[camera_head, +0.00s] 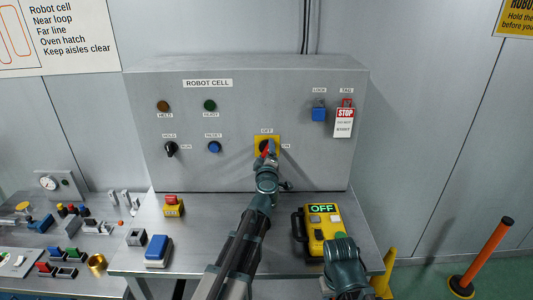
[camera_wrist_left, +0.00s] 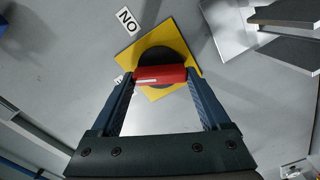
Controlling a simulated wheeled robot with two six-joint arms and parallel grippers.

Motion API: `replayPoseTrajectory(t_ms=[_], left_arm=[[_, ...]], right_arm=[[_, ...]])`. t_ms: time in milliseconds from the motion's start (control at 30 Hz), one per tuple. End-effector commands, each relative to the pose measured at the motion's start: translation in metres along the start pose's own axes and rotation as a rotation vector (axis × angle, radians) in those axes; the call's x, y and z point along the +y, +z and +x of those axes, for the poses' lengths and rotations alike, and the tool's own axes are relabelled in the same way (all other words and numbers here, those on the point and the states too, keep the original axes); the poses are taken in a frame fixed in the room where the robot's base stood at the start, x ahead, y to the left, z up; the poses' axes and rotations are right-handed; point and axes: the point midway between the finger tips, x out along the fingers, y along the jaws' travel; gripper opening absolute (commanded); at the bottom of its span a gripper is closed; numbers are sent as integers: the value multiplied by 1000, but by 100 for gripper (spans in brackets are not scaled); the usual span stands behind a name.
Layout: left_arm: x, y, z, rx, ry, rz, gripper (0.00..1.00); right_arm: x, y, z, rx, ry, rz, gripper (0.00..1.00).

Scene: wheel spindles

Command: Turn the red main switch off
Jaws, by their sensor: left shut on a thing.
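The red main switch handle (camera_wrist_left: 160,75) sits on a round black base over a yellow plate (camera_wrist_left: 155,92) on the grey cabinet front. In the head view the yellow plate (camera_head: 276,141) has an OFF label (camera_head: 267,131) above it and an ON label at its right, partly hidden. My left gripper (camera_head: 268,153) is at the switch and covers much of it. In the left wrist view my left gripper (camera_wrist_left: 161,82) has its fingers at the two ends of the red handle, shut on it. My right gripper (camera_head: 345,252) is low by the yellow pendant; its fingers are unclear.
A yellow pendant (camera_head: 316,247) reading OFF lies on the steel bench (camera_head: 205,235). A blue padlock (camera_head: 319,114) and a red STOP tag (camera_head: 344,122) hang right of the switch. A black selector knob (camera_head: 171,149) and a blue button (camera_head: 214,147) are to its left.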

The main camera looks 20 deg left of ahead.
Motion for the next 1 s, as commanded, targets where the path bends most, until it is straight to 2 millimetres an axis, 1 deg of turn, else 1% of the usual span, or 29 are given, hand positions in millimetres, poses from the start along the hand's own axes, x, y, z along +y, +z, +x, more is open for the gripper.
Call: replayPoseTrajectory(t_ms=[200,500,733,1000], left_arm=[[-1,0,0,0,0,-189,24],[-2,0,-1,0,0,-384,24],[-2,0,-1,0,0,-467,24],[-2,0,-1,0,-1,-500,24]], right_arm=[[0,0,1,0,0,0,50],[0,0,2,0,0,0,50],[0,0,2,0,0,0,50],[0,0,2,0,0,0,50]])
